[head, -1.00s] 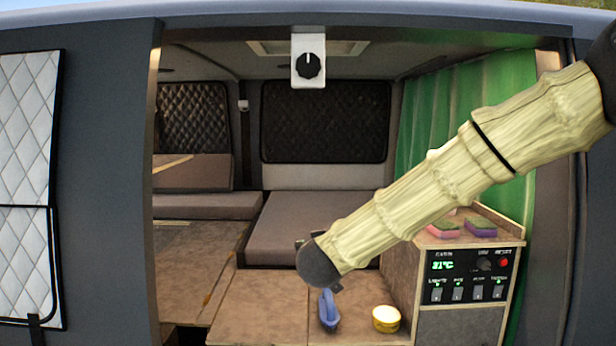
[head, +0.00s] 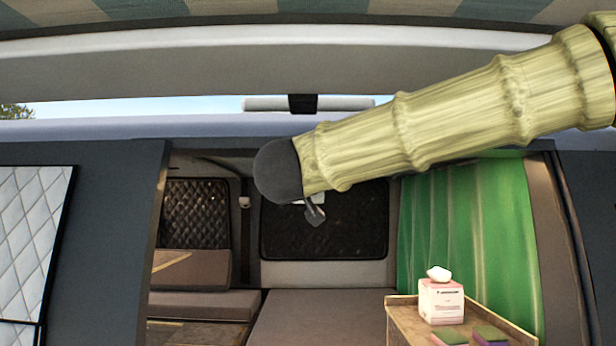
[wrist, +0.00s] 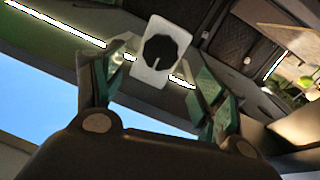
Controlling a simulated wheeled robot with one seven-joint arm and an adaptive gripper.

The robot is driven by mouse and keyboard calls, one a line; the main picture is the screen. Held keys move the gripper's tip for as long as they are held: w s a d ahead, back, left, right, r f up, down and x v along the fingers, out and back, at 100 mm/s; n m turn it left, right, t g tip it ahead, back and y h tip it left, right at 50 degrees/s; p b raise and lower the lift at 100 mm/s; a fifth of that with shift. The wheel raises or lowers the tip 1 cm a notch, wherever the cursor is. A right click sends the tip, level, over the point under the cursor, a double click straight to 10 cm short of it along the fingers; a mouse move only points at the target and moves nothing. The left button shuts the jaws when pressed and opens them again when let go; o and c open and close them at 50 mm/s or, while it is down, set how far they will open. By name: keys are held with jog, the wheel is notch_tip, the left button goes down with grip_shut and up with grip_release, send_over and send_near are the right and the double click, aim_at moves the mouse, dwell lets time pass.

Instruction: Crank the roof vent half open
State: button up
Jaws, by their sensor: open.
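The vent control, a black round knob (wrist: 160,49) on a white plate (wrist: 144,71), shows in the wrist view, framed between my fingertips. A small light mark shows near the knob's lower edge there. My gripper (wrist: 155,62) is open, with green-padded fingers either side of the knob; I cannot tell whether they touch it. In the head view my arm hides the knob and most of the gripper; only a dark finger part (head: 315,214) and a bit of white show below the wrist. The ceiling vent opening is hidden there.
Above the van roof edge (head: 100,130) lies a pale flat bar (head: 345,104) with a dark block (head: 302,104). A green curtain (head: 465,250) hangs at right. A tissue box (head: 441,302) and sponges stand on the cabinet top (head: 405,322). The raised tailgate (head: 250,65) spans overhead.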

jog(key=w+p, duration=0.3)
jog(key=w, duration=0.5)
jog(key=shift+w+d, duration=0.15)
jog(key=shift+d, duration=0.2)
jog(key=shift+c, duration=0.5)
jog(key=c, duration=0.9)
